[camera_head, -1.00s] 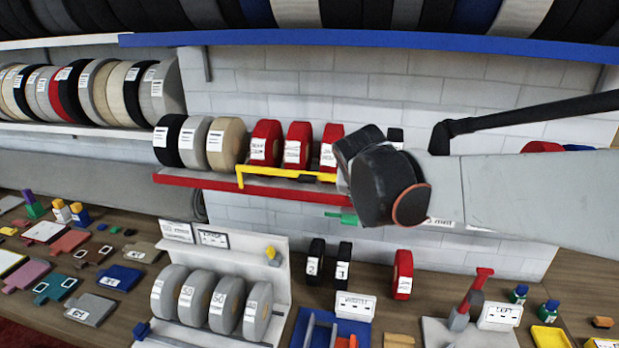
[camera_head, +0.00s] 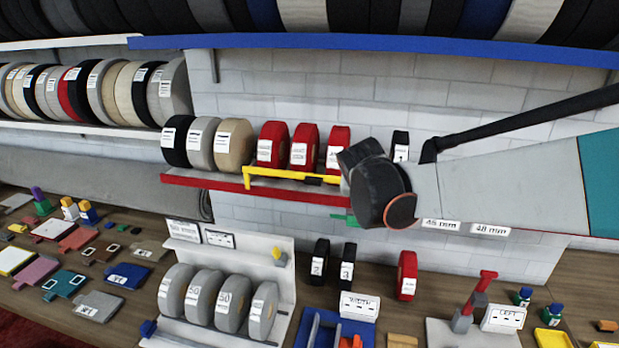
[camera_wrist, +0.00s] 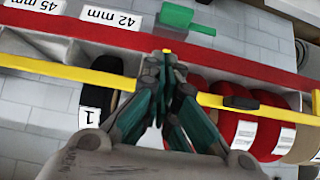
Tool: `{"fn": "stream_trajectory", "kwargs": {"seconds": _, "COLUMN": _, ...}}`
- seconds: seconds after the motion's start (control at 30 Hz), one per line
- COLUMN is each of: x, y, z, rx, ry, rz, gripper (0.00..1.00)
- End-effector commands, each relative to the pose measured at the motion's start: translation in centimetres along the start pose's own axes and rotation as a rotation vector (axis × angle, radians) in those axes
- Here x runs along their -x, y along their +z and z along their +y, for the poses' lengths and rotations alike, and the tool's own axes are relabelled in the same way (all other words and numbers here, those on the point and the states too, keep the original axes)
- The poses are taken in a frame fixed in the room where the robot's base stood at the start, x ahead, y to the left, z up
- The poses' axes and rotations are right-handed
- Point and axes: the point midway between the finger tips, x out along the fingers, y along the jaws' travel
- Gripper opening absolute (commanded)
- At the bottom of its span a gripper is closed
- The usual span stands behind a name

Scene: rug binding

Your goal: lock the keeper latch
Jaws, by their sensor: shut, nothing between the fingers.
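The yellow keeper bar (camera_head: 290,175) runs along the front of the red shelf, across its rolls. A small black piece (camera_head: 314,181) sits on the bar; it also shows in the wrist view (camera_wrist: 240,102). A green tab (camera_head: 343,218) is at the shelf's lower edge and shows beyond the red edge in the wrist view (camera_wrist: 188,17). I cannot tell which of these is the latch. In the head view my wrist hides the fingers and the bar's right part.
Red rolls (camera_head: 304,147) stand behind the bar left of my wrist, and a black roll labelled 1 (camera_wrist: 97,104) stands on the other side. A blue-edged shelf (camera_head: 380,44) of rolls is above. Below is a workbench with grey rolls (camera_head: 233,302) and a red-handled tool (camera_head: 477,297).

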Motion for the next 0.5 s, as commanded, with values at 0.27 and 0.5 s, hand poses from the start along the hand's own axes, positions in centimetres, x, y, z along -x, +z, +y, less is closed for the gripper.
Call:
{"fn": "stream_trajectory", "kwargs": {"seconds": 0.27, "x": -4.5, "y": -0.1, "z": 0.0, "rx": -0.001, "ry": 0.000, "rz": -0.001, "gripper": 0.00}}
{"fn": "stream_trajectory", "kwargs": {"seconds": 0.5, "x": -7.0, "y": 1.8, "z": 0.0, "rx": 0.000, "ry": 0.000, "rz": -0.001, "gripper": 0.00}}
